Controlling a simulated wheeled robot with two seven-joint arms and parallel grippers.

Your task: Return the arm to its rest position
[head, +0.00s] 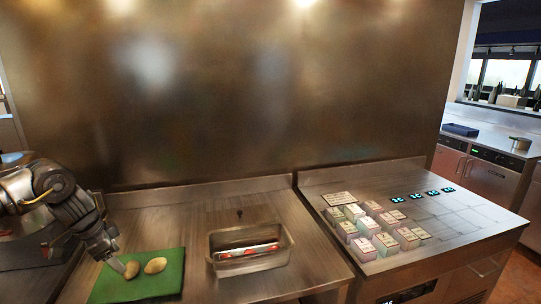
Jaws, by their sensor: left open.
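My left arm comes in from the left, and its gripper (117,265) is low over the green cutting board (160,287). The gripper is open. Two pale potato-like items lie on the board: one (131,269) is right beside the fingertips, and the other (155,265) lies just to its right. Whether the fingers touch the nearer item cannot be told. My right gripper does not show.
A metal pan (250,262) with red and white items inside stands right of the board. A second counter (465,222) at right holds several labelled blocks (368,228) and dark blue tags (398,199). A metal wall (250,90) rises behind.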

